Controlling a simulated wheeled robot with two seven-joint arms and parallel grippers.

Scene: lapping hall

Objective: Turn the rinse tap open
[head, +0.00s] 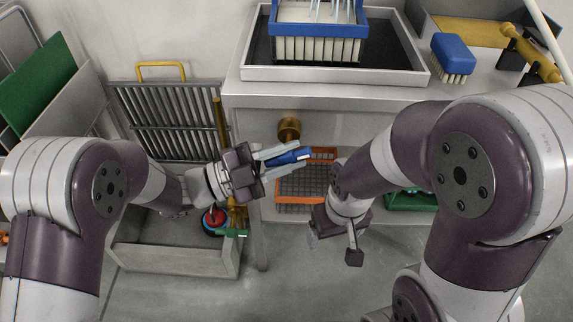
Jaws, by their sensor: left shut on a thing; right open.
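A blue lever (287,158) with a pale tip shows in the head view, in front of the metal bench and just below a round brass fitting (289,128); I take it for the rinse tap's handle. My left gripper (292,156) is shut on this blue lever, its two grey fingers on either side of it. The lever points to the right and slightly up. Where it joins the tap is hidden by the gripper. My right gripper (334,246) is open and empty, pointing down in front of the bench, apart from the lever.
An orange wire basket (301,188) sits under the bench, right behind the grippers. A grey trough (170,258) stands on the floor at left, below a slatted rack (158,112). The bench top holds a grey tray (400,77) and a blue brush (453,54).

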